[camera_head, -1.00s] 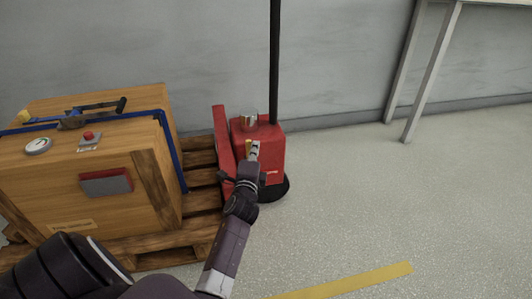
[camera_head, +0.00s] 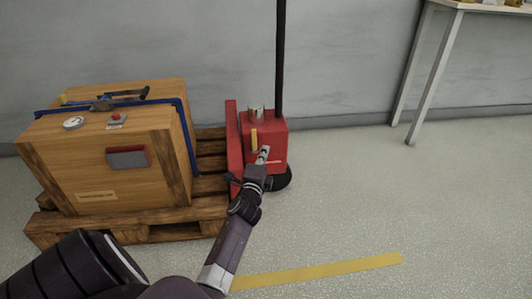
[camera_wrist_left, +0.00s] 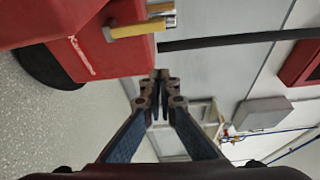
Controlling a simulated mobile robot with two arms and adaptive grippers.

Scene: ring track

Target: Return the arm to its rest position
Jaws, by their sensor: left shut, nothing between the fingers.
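My left arm reaches up the middle of the head view, and its gripper (camera_head: 263,154) is shut and empty. In that view it overlaps the front of the red pallet-jack body (camera_head: 278,145), just below and right of a small yellow handle (camera_head: 254,138). In the left wrist view the fingertips (camera_wrist_left: 161,76) are together, with nothing between them. There the red body (camera_wrist_left: 100,45) and the yellow handle (camera_wrist_left: 138,29) are at upper left, apart from the fingertips in the picture. My right gripper is not in view.
A wooden crate (camera_head: 85,177) with a gauge and red button stands on a pallet (camera_head: 190,215) at left. A black pole (camera_head: 281,60) rises from the red body. A table (camera_head: 436,75) stands at upper right. Floor at right is open, with a yellow stripe (camera_head: 320,272).

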